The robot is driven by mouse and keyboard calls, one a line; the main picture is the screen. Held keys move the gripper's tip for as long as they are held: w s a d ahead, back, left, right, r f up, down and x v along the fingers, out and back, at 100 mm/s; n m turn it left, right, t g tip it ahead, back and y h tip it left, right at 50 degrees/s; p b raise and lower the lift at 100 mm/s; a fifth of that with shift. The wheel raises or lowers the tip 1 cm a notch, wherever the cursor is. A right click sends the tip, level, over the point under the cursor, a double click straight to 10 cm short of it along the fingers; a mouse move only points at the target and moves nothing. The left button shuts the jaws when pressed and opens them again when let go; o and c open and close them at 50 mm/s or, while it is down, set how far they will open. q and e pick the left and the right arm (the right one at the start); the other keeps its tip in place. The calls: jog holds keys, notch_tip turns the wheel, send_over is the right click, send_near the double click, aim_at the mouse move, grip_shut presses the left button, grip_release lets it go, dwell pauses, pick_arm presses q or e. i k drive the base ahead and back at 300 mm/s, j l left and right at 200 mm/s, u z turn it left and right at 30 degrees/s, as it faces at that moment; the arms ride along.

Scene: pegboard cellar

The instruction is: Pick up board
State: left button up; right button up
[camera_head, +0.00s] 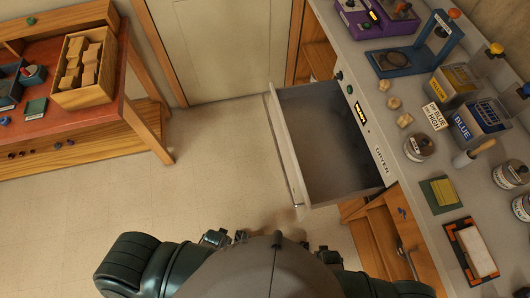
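Two things on the right bench could be the board, and I cannot tell which: a pale panel in a dark, orange-edged frame (472,252) near the bench's front end, and a small green and yellow square (440,195) just behind it. Both lie flat with nothing touching them. My arms are folded close to my body at the bottom of the view. Small dark parts at the left (215,238) and right (327,255) of my body may belong to my grippers, mostly hidden. Their fingers cannot be made out.
A drawer labelled dryer (290,150) stands pulled out from the bench, empty, into the floor space. Cans, blue and yellow boxes and a blue press (415,55) crowd the bench (385,115). A red-topped table (100,110) stands left. The floor between is clear.

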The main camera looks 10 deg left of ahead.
aim_at(480, 261)
jog(key=k+l+z, duration=0.1)
jog(key=z, duration=2.15)
